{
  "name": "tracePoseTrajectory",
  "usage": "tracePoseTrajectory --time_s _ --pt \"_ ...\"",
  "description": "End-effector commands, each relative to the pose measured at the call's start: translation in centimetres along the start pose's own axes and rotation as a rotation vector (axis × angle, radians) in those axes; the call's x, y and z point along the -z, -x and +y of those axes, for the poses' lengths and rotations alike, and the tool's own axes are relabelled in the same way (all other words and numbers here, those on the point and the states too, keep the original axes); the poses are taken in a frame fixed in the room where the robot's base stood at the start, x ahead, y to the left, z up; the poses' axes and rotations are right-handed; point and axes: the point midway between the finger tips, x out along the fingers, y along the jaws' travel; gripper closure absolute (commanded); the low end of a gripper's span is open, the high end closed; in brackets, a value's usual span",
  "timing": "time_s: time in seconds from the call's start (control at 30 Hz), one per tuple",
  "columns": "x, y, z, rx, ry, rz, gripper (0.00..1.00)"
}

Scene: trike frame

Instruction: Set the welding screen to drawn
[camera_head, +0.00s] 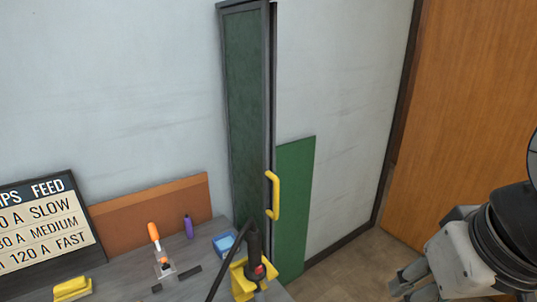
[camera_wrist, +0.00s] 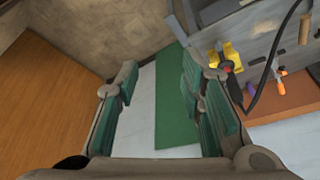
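The welding screen (camera_head: 246,110) appears as a tall, narrow dark green panel in a grey frame, standing against the wall behind the bench. A yellow handle (camera_head: 273,195) is on its right edge. A flat green panel (camera_head: 296,205) stands to the right of the handle; whether it belongs to the screen I cannot tell. It also shows between my fingers in the wrist view (camera_wrist: 174,115). My gripper (camera_head: 412,282) is at the lower right, well apart from the handle. In the wrist view my gripper (camera_wrist: 160,85) is open and empty, with green finger pads.
A grey bench (camera_head: 205,262) fills the lower left. It bears a yellow torch holder (camera_head: 243,284) with a cabled torch, a blue box (camera_head: 225,244), an orange-handled clamp (camera_head: 155,238) and a sign (camera_head: 45,225). A wooden door (camera_head: 470,120) is at right. Floor is open between.

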Motion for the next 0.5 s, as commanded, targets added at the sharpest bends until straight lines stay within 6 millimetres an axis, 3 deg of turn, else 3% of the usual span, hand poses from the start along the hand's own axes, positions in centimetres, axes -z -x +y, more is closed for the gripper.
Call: tracePoseTrajectory --time_s 0.27,0.5 --pt "2.4 -2.8 -3.4 0.145 -0.243 -0.22 0.65" --pt "6.3 -6.3 -7.0 0.327 -0.551 -0.462 0.65"
